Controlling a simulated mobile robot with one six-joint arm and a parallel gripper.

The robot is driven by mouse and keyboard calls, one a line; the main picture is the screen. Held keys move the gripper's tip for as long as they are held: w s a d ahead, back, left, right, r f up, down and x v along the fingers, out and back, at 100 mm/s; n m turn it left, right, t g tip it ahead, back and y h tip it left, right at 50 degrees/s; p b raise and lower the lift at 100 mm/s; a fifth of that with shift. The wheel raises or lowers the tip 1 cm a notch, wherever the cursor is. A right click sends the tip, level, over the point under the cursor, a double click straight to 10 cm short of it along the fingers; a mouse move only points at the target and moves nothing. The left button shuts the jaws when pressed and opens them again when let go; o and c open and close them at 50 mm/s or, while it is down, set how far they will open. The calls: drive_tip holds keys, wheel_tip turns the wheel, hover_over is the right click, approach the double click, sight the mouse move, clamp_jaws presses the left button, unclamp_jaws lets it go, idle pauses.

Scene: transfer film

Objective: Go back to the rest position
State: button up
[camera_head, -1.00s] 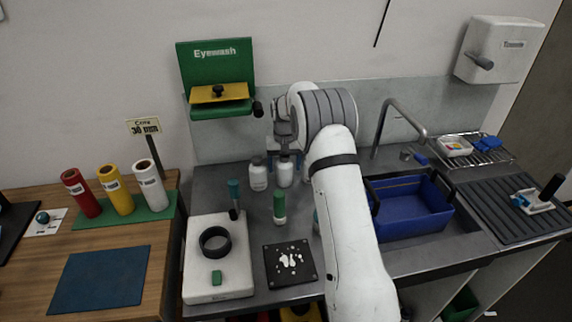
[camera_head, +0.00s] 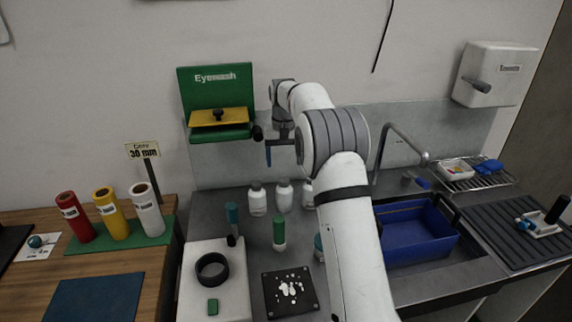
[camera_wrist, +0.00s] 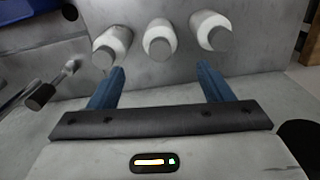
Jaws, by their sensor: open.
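My gripper (camera_wrist: 160,85) is open and empty in the wrist view, its two blue fingers well apart. Three white bottles with grey caps stand in a row beyond the fingertips: one at left (camera_wrist: 113,42), one in the middle (camera_wrist: 159,40) and one at right (camera_wrist: 211,34). In the head view my gripper (camera_head: 268,157) is raised in front of the back wall, above the bottles (camera_head: 257,199) and beside the eyewash station (camera_head: 218,105). My forearm covers part of the counter right of the bottles.
A blue basin (camera_head: 412,235) sits in the sink, near the tap (camera_head: 405,142). A white device (camera_head: 217,295), a green-and-white bottle (camera_head: 279,234) and a black plate (camera_head: 290,291) stand on the counter. Red, yellow and white rolls (camera_head: 147,210) stand at left.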

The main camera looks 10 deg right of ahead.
drive_tip(key=shift+s+r, duration=0.2)
drive_tip(key=shift+r, duration=0.1)
drive_tip(key=s+r+t, duration=0.1)
drive_tip(key=s+r, duration=0.4)
drive_tip(key=s, duration=0.5)
drive_tip(key=s+r+t, duration=0.1)
drive_tip(key=s+r, duration=0.4)
drive_tip(key=s, duration=0.6)
drive_tip(key=s+f, duration=0.3)
drive_tip(key=s, duration=0.7)
drive_tip(key=s+f+n+t, duration=0.1)
drive_tip(key=s+f, duration=0.2)
drive_tip(key=s, duration=0.8)
drive_tip(key=shift+d, duration=0.35)
